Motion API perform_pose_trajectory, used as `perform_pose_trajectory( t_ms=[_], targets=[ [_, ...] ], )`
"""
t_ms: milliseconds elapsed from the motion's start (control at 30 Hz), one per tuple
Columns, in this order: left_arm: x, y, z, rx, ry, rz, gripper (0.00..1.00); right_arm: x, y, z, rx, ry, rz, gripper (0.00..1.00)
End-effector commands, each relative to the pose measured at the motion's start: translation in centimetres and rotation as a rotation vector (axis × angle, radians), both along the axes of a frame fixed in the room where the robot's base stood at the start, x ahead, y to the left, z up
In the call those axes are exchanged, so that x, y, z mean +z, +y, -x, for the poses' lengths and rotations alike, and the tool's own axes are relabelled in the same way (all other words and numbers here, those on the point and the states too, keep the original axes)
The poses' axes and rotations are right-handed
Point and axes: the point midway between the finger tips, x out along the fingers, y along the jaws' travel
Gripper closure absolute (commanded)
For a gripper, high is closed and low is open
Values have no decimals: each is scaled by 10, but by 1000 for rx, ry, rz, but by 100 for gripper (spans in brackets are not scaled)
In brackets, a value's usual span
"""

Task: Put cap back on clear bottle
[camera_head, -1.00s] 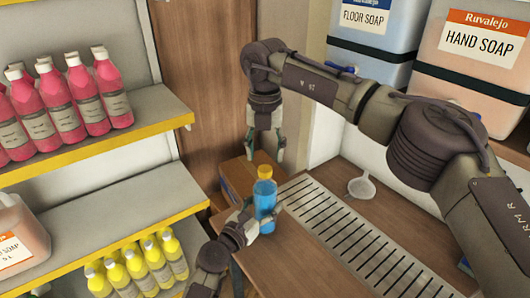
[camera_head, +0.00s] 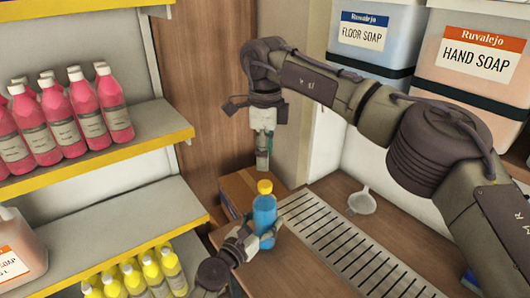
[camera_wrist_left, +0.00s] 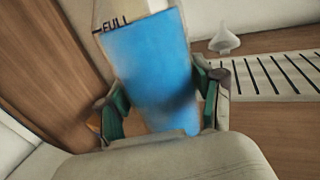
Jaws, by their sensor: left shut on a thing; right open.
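The clear bottle (camera_head: 264,214) holds blue liquid and stands upright in the head view. The yellow cap (camera_head: 265,187) sits on top of its neck; how tightly it sits I cannot tell. My left gripper (camera_head: 253,236) is shut on the lower part of the bottle from the left. In the left wrist view the bottle (camera_wrist_left: 147,65) shows blue below a "FULL" mark, between the fingers of my left gripper (camera_wrist_left: 162,105); its top is out of frame. My right gripper (camera_head: 263,160) points down just above the cap, open and empty, seen nearly edge-on.
A slotted drain grate (camera_head: 335,238) lies right of the bottle on the wooden counter (camera_head: 290,272). A white funnel (camera_head: 362,201) is behind it. A cardboard box (camera_head: 236,190) stands behind the bottle. Shelves with pink bottles (camera_head: 65,120) and yellow bottles (camera_head: 140,278) are at left.

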Motion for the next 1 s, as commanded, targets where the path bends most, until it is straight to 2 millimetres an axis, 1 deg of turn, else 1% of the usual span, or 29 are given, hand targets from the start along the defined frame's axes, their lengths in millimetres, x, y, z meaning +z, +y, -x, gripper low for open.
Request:
perform_pose_trajectory(
  t_ms=[300,433,567,800,900,1000],
  targets=[
    [0,0,0,0,0,0,100,0,0,0,9,0,0,44],
    [0,0,0,0,0,0,100,-6,0,0,9,1,1,44],
    [0,0,0,0,0,0,100,-23,0,0,9,2,1,44],
    [0,0,0,0,0,0,100,-60,0,0,9,2,1,44],
    [0,0,0,0,0,0,100,-71,0,0,8,2,1,44],
    [0,0,0,0,0,0,100,-77,0,0,7,0,0,44]
  ],
)
